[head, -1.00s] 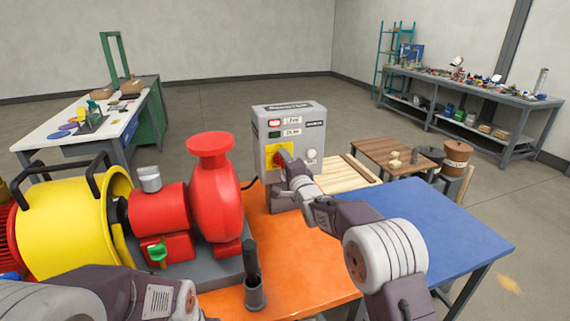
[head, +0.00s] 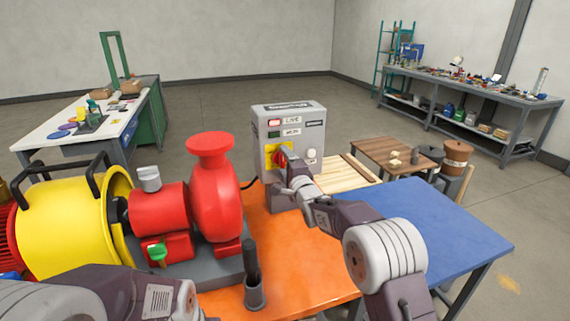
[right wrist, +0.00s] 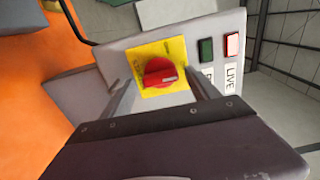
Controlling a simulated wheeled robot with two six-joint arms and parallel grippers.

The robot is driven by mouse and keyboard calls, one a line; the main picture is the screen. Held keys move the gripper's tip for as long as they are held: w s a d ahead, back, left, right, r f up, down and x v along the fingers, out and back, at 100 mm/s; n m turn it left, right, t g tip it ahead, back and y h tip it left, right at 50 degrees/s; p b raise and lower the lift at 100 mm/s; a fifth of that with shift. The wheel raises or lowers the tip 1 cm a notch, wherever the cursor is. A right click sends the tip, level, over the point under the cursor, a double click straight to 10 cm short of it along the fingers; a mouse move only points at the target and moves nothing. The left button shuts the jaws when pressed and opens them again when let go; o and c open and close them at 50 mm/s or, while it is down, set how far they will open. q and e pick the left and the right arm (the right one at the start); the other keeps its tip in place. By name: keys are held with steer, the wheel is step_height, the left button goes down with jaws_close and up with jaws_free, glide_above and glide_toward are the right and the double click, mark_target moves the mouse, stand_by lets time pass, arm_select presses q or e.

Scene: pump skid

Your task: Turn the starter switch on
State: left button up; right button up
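The grey starter box (head: 310,135) stands at the back of the orange bench top. Its red rotary switch (head: 279,158) sits on a yellow plate and also shows in the right wrist view (right wrist: 160,71). There its white mark points right, toward the lamps. My right gripper (head: 287,160) is at the box front. In the right wrist view its fingers (right wrist: 161,90) are spread, one on each side of the switch, with gaps. A dark green lamp (right wrist: 206,50) and a pinkish-red lamp labelled LIVE (right wrist: 232,45) sit beside the plate. My left gripper is out of view.
A red pump (head: 213,190) with a yellow guard (head: 75,225) stands left of the box. A dark upright handle (head: 252,265) is at the bench front. The blue top (head: 430,220) at right is clear. A wooden slatted surface (head: 340,175) lies behind.

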steer(key=b+v, duration=0.1)
steer(key=v, duration=0.8)
steer(key=shift+b, duration=0.35)
steer(key=shift+r, duration=0.15)
